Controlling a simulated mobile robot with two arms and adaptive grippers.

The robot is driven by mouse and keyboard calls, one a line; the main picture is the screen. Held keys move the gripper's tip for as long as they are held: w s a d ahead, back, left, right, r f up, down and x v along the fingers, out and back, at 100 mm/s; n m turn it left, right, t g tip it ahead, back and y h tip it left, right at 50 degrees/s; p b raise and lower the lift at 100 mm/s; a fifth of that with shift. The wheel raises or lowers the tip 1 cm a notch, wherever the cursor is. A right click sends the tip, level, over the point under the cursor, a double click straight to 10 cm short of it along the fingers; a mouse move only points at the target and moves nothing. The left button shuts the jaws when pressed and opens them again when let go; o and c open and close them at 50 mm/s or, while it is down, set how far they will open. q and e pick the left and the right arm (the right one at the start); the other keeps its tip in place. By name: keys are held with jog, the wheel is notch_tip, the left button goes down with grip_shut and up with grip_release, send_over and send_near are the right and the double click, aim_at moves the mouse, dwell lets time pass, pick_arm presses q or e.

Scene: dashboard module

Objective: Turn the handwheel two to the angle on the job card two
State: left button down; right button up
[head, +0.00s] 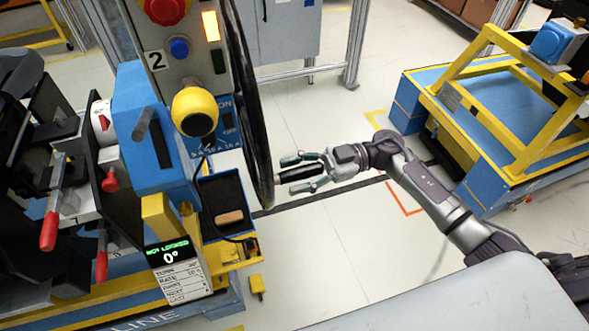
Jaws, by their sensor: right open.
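The handwheel (246,110), a large dark ring seen nearly edge-on, stands upright on the right side of the panel marked 2. A dark handle (290,175) appears to stick out from its lower rim to the right. My right gripper (292,173) is open, coming from the right, with its fingers above and below this handle; I cannot tell whether they touch it. A small display (167,252) below reads "NOT LOCKED" and 0°. The white job card (184,283) hangs under it; its first line starts with "TURN", but the angle is too small to read. My left gripper is not in view.
The panel carries a red button (166,8), a blue button (179,47) and a yellow knob (195,111). A black tray (222,190) sits below the panel. A blue and yellow frame (450,105) stands at right. Open floor (325,250) lies between.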

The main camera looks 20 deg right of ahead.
jog(key=shift+a, duration=0.2)
jog(key=shift+c, duration=0.4)
grip_shut()
